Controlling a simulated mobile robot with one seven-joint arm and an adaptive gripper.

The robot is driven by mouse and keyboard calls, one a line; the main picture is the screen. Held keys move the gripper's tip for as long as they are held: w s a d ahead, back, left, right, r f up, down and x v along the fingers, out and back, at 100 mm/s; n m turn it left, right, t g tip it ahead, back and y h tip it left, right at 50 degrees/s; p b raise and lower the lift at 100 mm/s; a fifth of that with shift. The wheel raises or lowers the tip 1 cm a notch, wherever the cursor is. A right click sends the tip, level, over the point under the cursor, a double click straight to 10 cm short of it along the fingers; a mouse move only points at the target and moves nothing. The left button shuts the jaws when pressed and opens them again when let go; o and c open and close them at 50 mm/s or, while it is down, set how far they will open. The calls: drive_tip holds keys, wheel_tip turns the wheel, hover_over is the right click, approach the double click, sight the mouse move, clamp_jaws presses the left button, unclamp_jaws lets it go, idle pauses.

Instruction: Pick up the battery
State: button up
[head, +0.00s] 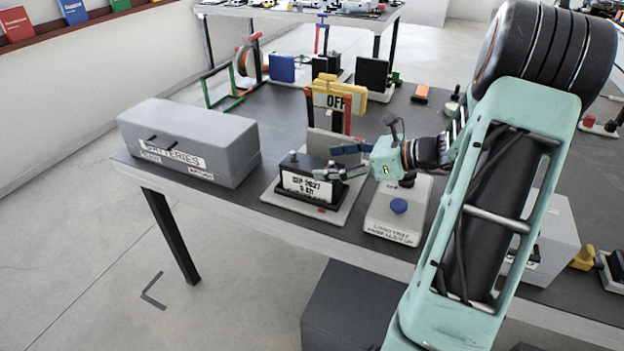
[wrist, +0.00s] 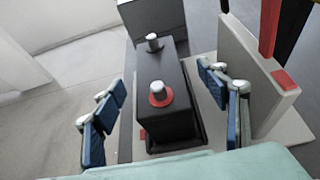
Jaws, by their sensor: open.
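The battery (head: 302,186) is a black block with a white label reading "SEP 2027" and stands upright on a light base plate (head: 342,214) near the table's front edge. In the wrist view the battery (wrist: 175,122) shows its top with two metal terminals, the nearer one with a red ring. My gripper (head: 338,161) is open at the battery's upper right in the head view. In the wrist view its blue-padded fingers (wrist: 163,105) stand apart on either side of the battery, with a gap visible at the left. Contact on the right side is unclear.
A grey box marked "BATTERIES" (head: 185,130) sits left of the battery. A grey panel (wrist: 240,65) rises from the plate just right of the right finger. An "OFF" switch stand (head: 337,100) is behind. A box with a blue button (head: 397,212) stands to the right.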

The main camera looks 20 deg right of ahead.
sight(313, 164)
drive_tip(key=x, duration=0.2)
drive_tip(key=b+x, duration=0.1)
drive_tip(key=x, duration=0.2)
drive_tip(key=shift+a+f, duration=0.25)
drive_tip(key=shift+f, duration=0.1)
drive_tip(key=shift+c, duration=0.2)
clamp_jaws()
drive_tip(key=shift+w+r, duration=0.15)
drive_tip(key=shift+r, duration=0.1)
